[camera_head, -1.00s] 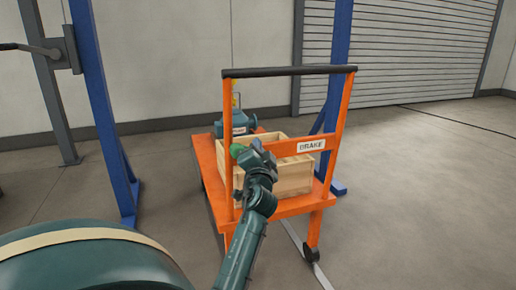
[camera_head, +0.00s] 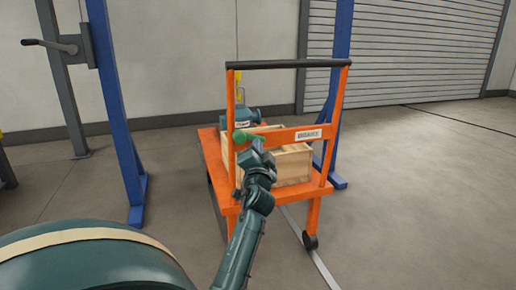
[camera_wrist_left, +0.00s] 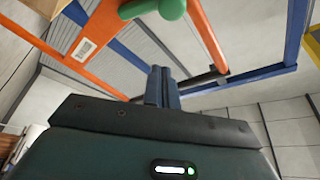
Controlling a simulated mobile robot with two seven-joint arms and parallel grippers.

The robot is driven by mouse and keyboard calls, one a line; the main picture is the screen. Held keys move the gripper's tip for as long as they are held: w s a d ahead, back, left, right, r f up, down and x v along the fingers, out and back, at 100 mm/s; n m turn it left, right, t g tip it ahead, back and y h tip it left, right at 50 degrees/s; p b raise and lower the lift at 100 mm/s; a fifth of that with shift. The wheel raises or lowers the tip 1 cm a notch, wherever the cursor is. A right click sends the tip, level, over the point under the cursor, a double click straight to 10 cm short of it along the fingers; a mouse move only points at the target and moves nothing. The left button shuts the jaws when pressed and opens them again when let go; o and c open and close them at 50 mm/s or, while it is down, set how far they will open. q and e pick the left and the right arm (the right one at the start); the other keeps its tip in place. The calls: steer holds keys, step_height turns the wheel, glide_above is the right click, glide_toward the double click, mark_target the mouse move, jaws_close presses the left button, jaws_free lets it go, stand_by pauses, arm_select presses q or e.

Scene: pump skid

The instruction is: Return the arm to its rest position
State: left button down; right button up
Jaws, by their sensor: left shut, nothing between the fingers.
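My left arm reaches in from the bottom in the head view, and its gripper (camera_head: 259,147) is by the near side of the orange cart (camera_head: 228,207). In the left wrist view the two dark fingers (camera_wrist_left: 162,84) are closed together with nothing between them. A green rounded piece (camera_head: 243,136) shows just beyond the gripper, and also at the top of the wrist view (camera_wrist_left: 158,9); I cannot tell whether they touch. My right gripper is in neither view.
The cart's dark handlebar (camera_head: 288,64) and orange crossbar with a white label (camera_head: 308,134) stand close to my arm. A wooden crate (camera_head: 292,166) and a teal pump-like unit (camera_head: 230,118) sit on the cart. Blue posts (camera_head: 118,120) flank it. Floor at right is clear.

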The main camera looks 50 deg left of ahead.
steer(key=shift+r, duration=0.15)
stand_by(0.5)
